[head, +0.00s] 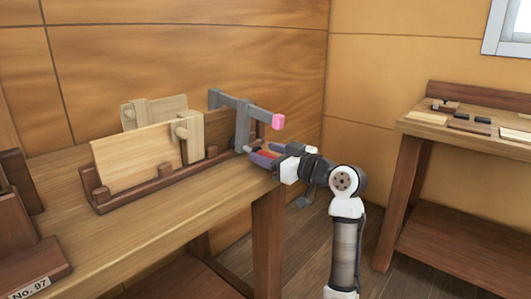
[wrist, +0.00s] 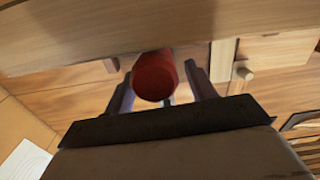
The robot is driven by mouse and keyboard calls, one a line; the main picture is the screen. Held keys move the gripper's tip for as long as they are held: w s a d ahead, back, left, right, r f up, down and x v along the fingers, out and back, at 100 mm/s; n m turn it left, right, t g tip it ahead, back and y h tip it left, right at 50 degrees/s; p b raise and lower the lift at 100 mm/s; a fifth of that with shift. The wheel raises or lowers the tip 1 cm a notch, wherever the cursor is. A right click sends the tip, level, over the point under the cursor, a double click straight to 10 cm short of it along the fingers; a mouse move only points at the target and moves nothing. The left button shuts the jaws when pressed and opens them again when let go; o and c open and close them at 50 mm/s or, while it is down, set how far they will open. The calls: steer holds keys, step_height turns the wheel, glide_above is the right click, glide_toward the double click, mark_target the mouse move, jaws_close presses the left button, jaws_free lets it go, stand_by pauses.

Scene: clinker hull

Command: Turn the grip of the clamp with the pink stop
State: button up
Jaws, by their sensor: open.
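The clamp with the pink stop (head: 278,121) has a grey metal frame (head: 242,113) and stands at the right end of the wooden rack on the bench. The pink stop is a small block at the end of its upper bar. In the wrist view a red, round-ended grip (wrist: 155,76) lies between my two fingers. My gripper (head: 262,154) is open, low beside the clamp, with one finger on each side of the grip. I cannot tell whether either finger touches it. Most of the grip is hidden in the head view.
A wooden rack (head: 103,197) holds upright boards (head: 135,157) with a pale wooden clamp (head: 188,136) on them, left of my gripper. A wooden wall rises close behind. A second bench (head: 455,128) with small pieces stands at the right, across open floor.

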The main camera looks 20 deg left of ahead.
steer(key=v, duration=1.2)
steer(key=shift+d, duration=0.35)
steer(key=shift+s, duration=0.1)
stand_by(0.6)
